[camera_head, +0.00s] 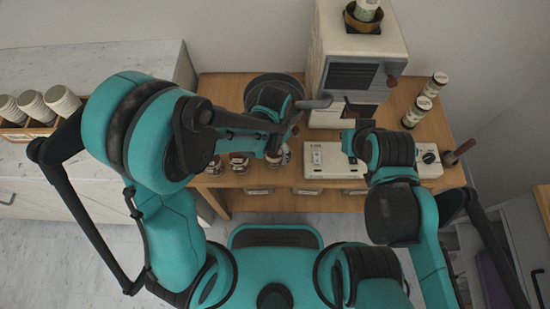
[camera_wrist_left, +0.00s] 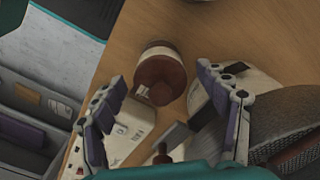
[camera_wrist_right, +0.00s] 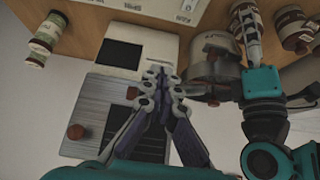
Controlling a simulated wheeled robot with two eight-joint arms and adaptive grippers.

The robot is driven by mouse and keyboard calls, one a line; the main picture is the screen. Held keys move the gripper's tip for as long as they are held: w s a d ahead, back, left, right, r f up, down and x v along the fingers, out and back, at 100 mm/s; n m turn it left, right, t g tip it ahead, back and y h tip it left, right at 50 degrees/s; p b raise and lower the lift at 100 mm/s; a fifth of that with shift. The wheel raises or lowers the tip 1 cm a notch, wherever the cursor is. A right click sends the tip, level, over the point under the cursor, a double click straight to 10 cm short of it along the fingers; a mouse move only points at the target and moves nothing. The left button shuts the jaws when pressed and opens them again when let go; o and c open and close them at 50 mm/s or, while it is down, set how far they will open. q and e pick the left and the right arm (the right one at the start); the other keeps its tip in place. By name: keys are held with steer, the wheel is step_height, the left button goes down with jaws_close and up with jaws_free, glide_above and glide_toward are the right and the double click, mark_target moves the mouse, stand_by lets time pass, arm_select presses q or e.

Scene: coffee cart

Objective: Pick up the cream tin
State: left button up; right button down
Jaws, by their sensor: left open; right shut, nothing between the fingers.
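A squat cream-coloured tin (camera_wrist_left: 160,80) with a reddish-brown top stands on the wooden counter in the left wrist view. I cannot read its label. My left gripper (camera_wrist_left: 160,90) is open, one finger to each side of it in the picture. I cannot tell how far apart they are in depth. In the head view a similar container (camera_head: 285,155) shows below my left gripper (camera_head: 304,114), partly hidden by the arm. Two cream-and-green tins (camera_head: 432,85) (camera_head: 417,111) stand at the right.
The coffee machine (camera_head: 352,50) stands at the back, with a white low unit (camera_head: 320,157) in front. Several brown-topped jars (camera_head: 239,164) line the front left edge. Paper cups (camera_head: 62,100) stand far left.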

arm_select(q)
step_height(320, 180, down, 2)
steer(key=shift+r, duration=0.1)
steer(key=c, duration=1.6)
steer(key=shift+r, duration=0.15)
